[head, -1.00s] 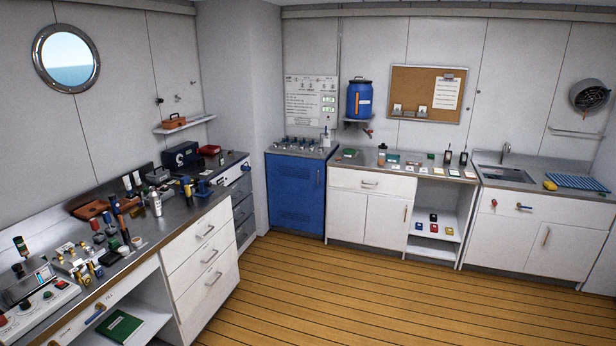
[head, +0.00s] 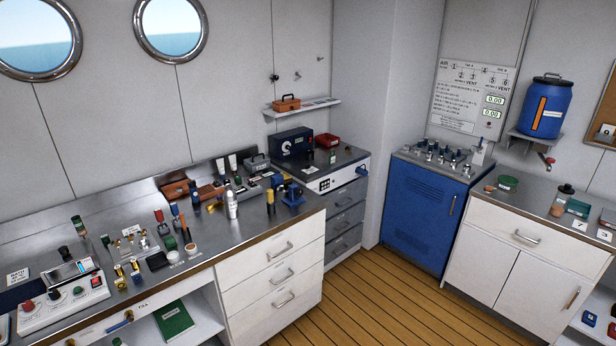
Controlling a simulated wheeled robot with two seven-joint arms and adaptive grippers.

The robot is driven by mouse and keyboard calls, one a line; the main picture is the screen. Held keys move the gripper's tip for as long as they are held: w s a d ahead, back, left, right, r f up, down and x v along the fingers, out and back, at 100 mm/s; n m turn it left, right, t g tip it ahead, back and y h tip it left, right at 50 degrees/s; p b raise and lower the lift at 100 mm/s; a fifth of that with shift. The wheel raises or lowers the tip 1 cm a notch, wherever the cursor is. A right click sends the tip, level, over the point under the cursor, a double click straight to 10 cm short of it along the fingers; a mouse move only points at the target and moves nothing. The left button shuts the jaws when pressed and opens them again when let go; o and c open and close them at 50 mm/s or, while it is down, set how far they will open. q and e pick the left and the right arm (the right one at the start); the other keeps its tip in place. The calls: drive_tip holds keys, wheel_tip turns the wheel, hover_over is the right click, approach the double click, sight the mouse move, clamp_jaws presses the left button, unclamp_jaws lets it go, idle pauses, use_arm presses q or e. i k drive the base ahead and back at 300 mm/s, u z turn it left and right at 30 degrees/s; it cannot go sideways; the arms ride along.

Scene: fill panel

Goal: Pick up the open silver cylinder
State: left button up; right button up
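I cannot tell for sure which thing is the open silver cylinder. Many small upright items stand on the steel-topped left workbench (head: 105,240). Among them is a pale bottle-like cylinder (head: 232,205) near the middle of the bench's right part. Pale tubes (head: 221,168) stand behind it near the wall. Short brass-coloured pieces (head: 135,274) stand near the front edge. All are too small here to show whether any has an open top. Neither of my grippers is in view.
A control box with buttons (head: 62,302) fills the bench's near left end. A blue cabinet (head: 425,205) stands in the corner. A white cabinet with a counter (head: 520,240) is at right. The wooden floor (head: 385,300) between is clear.

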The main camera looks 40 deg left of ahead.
sight(232, 209)
drive_tip(key=u, duration=0.4)
drive_tip(key=i, duration=1.35)
drive_tip(key=u, duration=1.75)
drive_tip(key=i, duration=1.2)
drive_tip(key=u, duration=0.85)
